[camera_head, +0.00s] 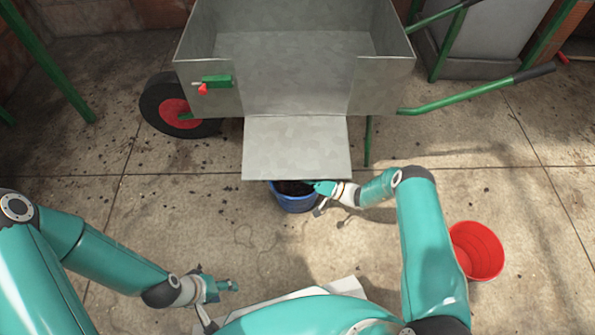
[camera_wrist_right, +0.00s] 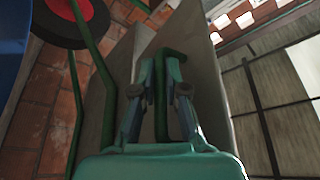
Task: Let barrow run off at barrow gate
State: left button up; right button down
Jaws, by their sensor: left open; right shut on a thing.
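The grey metal barrow (camera_head: 215,60) stands at the top middle of the head view, its tray looking empty. Its front gate (camera_head: 297,145) is swung outward and hangs over a blue bucket (camera_head: 295,204) with dark stuff in it. A green latch with a red knob (camera_head: 212,82) sits left of the gate opening. My right gripper (camera_head: 322,187) is at the gate's lower edge, partly hidden by it. In the right wrist view its fingers (camera_wrist_right: 166,75) are shut on a green bent handle (camera_wrist_right: 172,52) against a grey panel. My left gripper (camera_head: 222,288) is open and empty, low and well away from the barrow.
A red bucket (camera_head: 477,250) stands on the floor at the right. The barrow's wheel (camera_head: 178,105) is at its left and a green handle bar (camera_head: 470,95) reaches right. A grey container (camera_head: 480,45) stands behind. The concrete floor left of the blue bucket is clear.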

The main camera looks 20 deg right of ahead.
aim_at(295, 168)
jog(key=r+m+p, duration=0.1)
jog(key=p, duration=0.1)
jog(key=r+m+p, duration=0.1)
jog(key=r+p, duration=0.1)
jog(key=shift+s+r+h, duration=0.1)
jog(key=shift+s+h, duration=0.3)
jog(key=shift+s+a+r+m+p, duration=0.1)
jog(key=shift+r+m+p, duration=0.25)
jog(key=shift+p, duration=0.25)
jog(key=shift+f, duration=0.1)
jog(key=shift+t, duration=0.3)
jog(key=c, duration=1.5)
grip_release()
